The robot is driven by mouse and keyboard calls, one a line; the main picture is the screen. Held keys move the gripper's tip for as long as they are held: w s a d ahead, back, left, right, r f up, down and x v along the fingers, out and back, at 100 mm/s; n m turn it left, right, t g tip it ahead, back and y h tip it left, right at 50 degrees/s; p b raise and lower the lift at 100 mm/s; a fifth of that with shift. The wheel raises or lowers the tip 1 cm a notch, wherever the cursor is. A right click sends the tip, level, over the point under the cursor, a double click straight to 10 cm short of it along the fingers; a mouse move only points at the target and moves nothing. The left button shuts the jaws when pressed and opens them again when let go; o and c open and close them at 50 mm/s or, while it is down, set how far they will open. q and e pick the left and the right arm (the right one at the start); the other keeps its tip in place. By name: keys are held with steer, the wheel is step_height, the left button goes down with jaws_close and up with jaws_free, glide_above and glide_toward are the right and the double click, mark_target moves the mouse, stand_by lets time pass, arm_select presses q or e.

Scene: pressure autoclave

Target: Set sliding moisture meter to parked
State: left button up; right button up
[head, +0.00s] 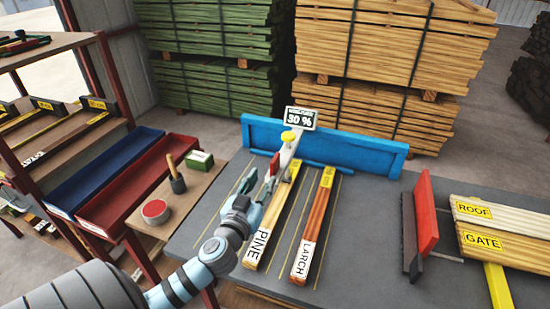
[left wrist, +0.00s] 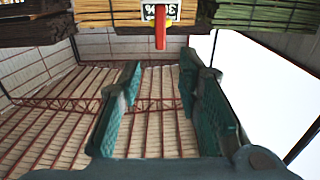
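The moisture meter's display (head: 302,118) reads 30 % and stands above the far end of the grey bench, with a yellow knob (head: 288,136) and a pale arm below it. The display also shows upside down at the top of the left wrist view (left wrist: 172,11), with a red bar (left wrist: 160,28) below it. My left gripper (head: 262,178) is above the PINE board (head: 262,230), short of the meter. In the left wrist view its green fingers (left wrist: 162,75) are apart with nothing between them. The lower meter is partly hidden by my gripper. My right gripper is not in view.
A LARCH board (head: 312,225) lies right of the PINE board. A blue fence (head: 355,143) runs behind them. A red stop (head: 425,215) and the ROOF and GATE boards (head: 510,240) are at right. A red tin (head: 155,211) and brush (head: 177,182) stand at left.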

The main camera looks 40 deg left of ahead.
mark_target(275, 158)
arm_select(q)
steer(key=p+x, duration=0.1)
steer(key=x, duration=1)
steer(key=shift+w+a, duration=0.1)
jaws_close()
